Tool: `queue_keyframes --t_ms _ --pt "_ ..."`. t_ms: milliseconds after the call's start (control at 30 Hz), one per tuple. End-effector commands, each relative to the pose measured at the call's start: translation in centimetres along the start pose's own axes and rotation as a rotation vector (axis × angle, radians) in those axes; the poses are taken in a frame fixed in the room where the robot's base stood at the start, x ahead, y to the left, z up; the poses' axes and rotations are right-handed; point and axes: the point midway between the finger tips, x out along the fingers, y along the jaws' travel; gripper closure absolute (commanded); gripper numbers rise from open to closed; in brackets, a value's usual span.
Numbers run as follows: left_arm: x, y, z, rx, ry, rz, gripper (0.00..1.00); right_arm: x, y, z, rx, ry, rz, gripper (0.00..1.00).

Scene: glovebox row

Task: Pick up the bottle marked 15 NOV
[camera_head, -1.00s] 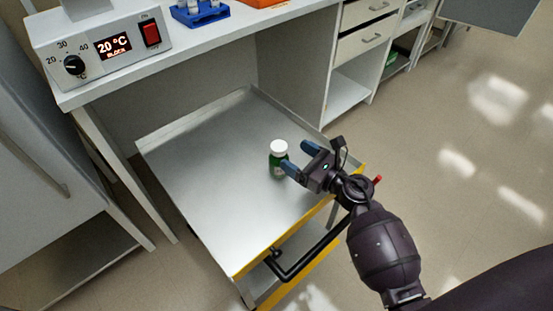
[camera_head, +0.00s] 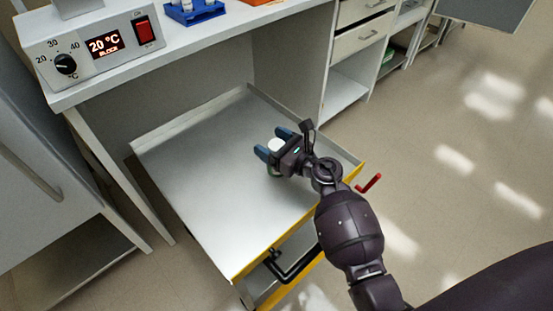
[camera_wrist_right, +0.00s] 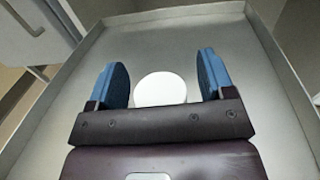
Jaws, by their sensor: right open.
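A green bottle with a white cap (camera_head: 276,145) stands upright on the metal cart top (camera_head: 200,170). Its body is mostly hidden behind my right gripper, and no marking on it can be read. My right gripper (camera_head: 272,143) is open, with its two blue fingers on either side of the bottle. In the right wrist view the white cap (camera_wrist_right: 160,89) lies between the spread fingers (camera_wrist_right: 162,82), with a gap on each side. My left gripper is not in view.
The cart has a raised rim, a yellow front edge (camera_head: 300,225) and a black handle (camera_head: 290,268). The rest of its top is clear. A bench above holds a heater block reading 20 °C (camera_head: 95,45) and a blue rack (camera_head: 195,12).

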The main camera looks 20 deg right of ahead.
Motion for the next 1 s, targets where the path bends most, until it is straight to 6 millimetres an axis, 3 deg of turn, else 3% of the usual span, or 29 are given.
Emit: queue_keyframes --t_ms 67,533,833,1000 --pt "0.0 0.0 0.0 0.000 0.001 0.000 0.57 0.0 0.0 0.0 0.000 0.000 0.000 0.25" --pt "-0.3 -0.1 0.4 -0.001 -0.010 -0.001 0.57 -0.1 0.0 0.0 0.000 0.000 0.000 0.96" --pt "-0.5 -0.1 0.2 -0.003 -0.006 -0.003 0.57 0.0 0.0 0.6 -0.002 -0.003 0.000 0.97" --pt "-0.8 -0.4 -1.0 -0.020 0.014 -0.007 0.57 0.1 -0.1 3.2 -0.008 -0.011 0.002 0.97"
